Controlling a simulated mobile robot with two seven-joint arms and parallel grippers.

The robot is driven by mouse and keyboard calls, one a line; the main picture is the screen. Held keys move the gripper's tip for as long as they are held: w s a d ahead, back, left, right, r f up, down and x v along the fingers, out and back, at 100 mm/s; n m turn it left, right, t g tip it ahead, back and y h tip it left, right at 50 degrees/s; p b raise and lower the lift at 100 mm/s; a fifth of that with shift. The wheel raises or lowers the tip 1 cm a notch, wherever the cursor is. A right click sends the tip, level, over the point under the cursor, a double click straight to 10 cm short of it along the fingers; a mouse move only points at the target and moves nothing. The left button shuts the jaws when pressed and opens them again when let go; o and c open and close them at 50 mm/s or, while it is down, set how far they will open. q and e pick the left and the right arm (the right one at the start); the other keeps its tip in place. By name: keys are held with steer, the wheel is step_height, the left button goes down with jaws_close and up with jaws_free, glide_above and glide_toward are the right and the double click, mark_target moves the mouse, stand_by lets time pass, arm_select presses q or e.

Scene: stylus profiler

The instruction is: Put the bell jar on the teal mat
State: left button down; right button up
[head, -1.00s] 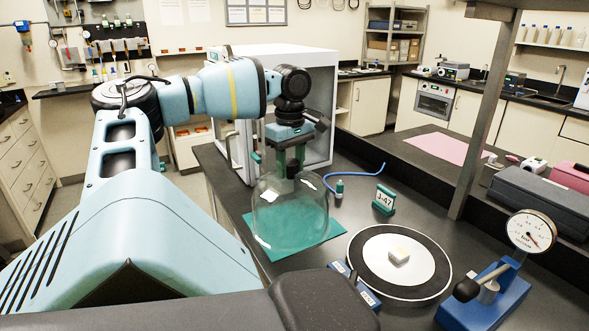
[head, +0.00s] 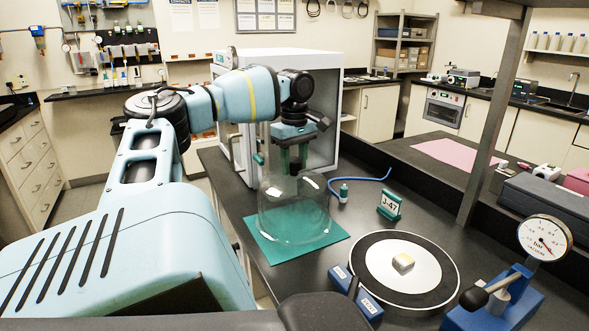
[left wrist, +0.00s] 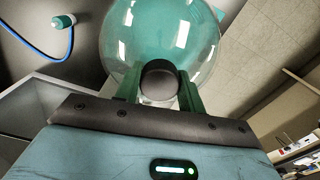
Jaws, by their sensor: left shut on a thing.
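The clear bell jar (head: 293,212) stands upright over the teal mat (head: 335,235), at or very near its surface; I cannot tell if it touches. My left gripper (head: 294,168) comes down from above and is shut on the jar's dark knob. In the left wrist view the jar (left wrist: 160,35) fills the top middle, with the dark knob (left wrist: 158,82) between the green fingers of my left gripper (left wrist: 158,90). The teal mat shows through the glass. My right gripper is not in view.
A round black-and-white plate (head: 385,262) with a small block (head: 403,262) lies right of the mat. A dial gauge (head: 544,238) on a blue stand is at the right. A white cabinet (head: 290,60) stands behind.

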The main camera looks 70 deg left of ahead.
arm_select(q)
steer(key=shift+f, duration=1)
steer(key=c, duration=0.9)
jaws_free()
steer(key=shift+f, duration=0.1)
steer(key=shift+o, duration=0.2)
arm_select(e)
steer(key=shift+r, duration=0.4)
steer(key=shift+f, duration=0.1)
arm_select(q)
step_height(320, 180, up, 11)
steer(key=shift+f+b, duration=0.15)
steer(key=shift+b, duration=0.65)
steer(key=shift+r, duration=0.8)
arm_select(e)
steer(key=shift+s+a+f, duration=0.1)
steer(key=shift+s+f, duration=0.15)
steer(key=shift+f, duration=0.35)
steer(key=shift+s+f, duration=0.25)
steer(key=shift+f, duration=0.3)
